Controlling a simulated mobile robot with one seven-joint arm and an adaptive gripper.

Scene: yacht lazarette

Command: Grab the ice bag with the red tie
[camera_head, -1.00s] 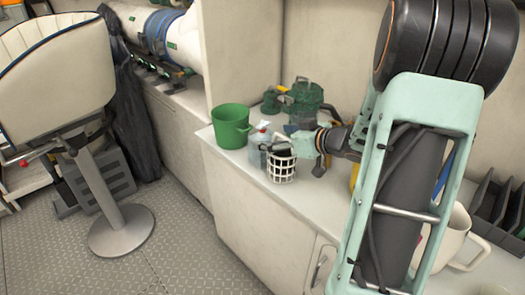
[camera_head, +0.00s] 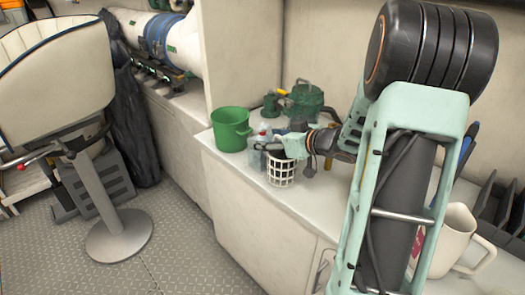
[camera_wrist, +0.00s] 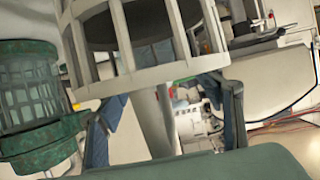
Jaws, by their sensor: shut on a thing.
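A clear bag with a red top (camera_head: 263,137), which looks like the ice bag with the red tie, stands on the counter beside the green bucket, partly hidden by my gripper. In the wrist view, whitish blocks with a bit of red (camera_wrist: 192,118) show behind my fingers; I cannot tell if they are the bag. My gripper (camera_head: 277,158) is at the rim of a white lattice basket (camera_head: 281,175), in front of the bag. In the wrist view, my gripper (camera_wrist: 165,118) has a pale, stem-like piece between its fingers, just below the basket (camera_wrist: 150,72); it appears to be part of it.
The green bucket (camera_head: 231,128) stands left of the bag. The counter front (camera_head: 255,215) drops to the floor.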

